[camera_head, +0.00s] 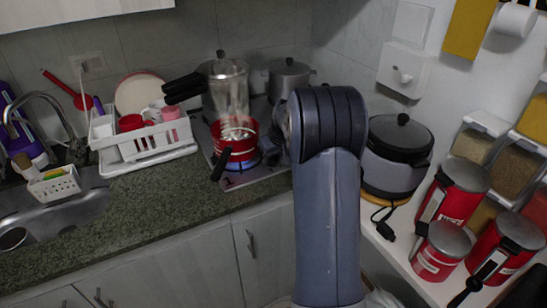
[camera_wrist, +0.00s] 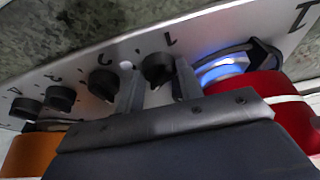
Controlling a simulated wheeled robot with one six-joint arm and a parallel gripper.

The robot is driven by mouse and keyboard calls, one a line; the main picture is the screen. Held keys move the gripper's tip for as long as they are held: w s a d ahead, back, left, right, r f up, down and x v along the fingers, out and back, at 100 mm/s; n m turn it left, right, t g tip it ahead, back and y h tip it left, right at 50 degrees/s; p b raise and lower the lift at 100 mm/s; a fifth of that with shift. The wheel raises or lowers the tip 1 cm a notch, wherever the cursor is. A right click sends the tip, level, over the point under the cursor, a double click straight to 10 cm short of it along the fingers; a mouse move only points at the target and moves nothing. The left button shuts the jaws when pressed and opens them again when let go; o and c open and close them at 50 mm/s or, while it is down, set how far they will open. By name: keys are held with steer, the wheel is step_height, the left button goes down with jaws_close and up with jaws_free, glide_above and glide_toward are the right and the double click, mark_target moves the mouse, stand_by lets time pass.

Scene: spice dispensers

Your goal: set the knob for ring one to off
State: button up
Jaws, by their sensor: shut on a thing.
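In the wrist view, a row of black knobs runs along the pale metal stove panel (camera_wrist: 205,32). The knob by the mark "1" (camera_wrist: 156,62) sits between the fingers of my gripper (camera_wrist: 159,78), which is shut on it. A blue flame (camera_wrist: 218,70) burns at the ring under the red pot (camera_wrist: 270,105), right of that knob. In the head view the red pot (camera_head: 238,138) stands on the stove with blue flame (camera_head: 240,165) at its base.
Several other black knobs, one of them close by (camera_wrist: 102,84), lie left of my gripper. An orange pot (camera_wrist: 30,152) shows at lower left. In the head view, a white dish rack (camera_head: 135,158) stands left of the stove and a grey rice cooker (camera_head: 396,165) right of my arm.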

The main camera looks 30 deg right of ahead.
steer(key=n, duration=0.1)
steer(key=n+y+b, duration=0.1)
steer(key=n, duration=0.2)
steer(key=shift+w+d+n+y+b, duration=0.1)
steer(key=shift+d+n+y+b, duration=0.2)
steer(key=shift+n+y, duration=0.1)
steer(key=shift+w+n+g+y, duration=0.1)
steer(key=shift+n+g+y, duration=0.25)
steer(key=shift+n, duration=0.7)
steer(key=shift+n+g+y, duration=0.25)
steer(key=shift+n+y, duration=0.1)
steer(key=shift+n, duration=0.7)
steer(key=o, duration=1)
steer(key=v, duration=1.1)
steer(key=shift+w, duration=0.1)
steer(key=shift+f, duration=0.1)
